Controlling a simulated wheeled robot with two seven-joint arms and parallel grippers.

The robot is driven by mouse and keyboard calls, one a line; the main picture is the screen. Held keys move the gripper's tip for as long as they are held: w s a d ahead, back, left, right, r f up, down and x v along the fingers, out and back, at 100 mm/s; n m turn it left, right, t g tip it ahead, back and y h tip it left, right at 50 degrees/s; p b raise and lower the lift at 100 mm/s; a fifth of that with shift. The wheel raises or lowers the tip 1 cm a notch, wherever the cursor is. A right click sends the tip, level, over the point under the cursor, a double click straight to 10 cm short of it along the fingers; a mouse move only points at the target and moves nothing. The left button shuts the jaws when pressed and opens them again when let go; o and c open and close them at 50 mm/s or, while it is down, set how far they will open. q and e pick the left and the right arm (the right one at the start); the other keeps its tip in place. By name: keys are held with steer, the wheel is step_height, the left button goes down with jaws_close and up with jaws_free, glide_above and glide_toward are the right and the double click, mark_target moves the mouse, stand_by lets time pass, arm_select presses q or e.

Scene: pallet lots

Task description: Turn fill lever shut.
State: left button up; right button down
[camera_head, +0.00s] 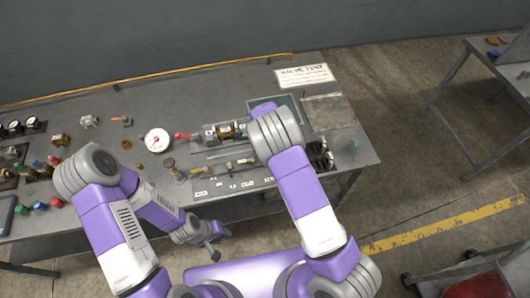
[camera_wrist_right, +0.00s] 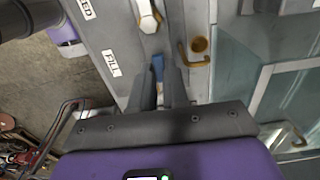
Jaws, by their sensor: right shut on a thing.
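In the right wrist view a blue fill lever (camera_wrist_right: 158,66) stands between the two grey fingers of my right gripper (camera_wrist_right: 161,78), beside a white FILL label (camera_wrist_right: 112,63). The gripper is shut on the lever's blue end; the fingers partly hide it. In the head view my right forearm and wrist cover this gripper and the lever. My left gripper (camera_head: 214,243) hangs low in front of the bench, away from the valve panel; its finger gap is too small to read.
The bench (camera_head: 190,95) carries a round gauge (camera_head: 157,140), brass fittings and a VALVE TEST sign (camera_head: 303,75). In the wrist view a brass hook-shaped part (camera_wrist_right: 192,58) stands close to the right of the fingers. Another table (camera_head: 462,90) is at the right; floor lies between.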

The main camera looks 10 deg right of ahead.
steer(key=c, duration=1.1)
jaws_free()
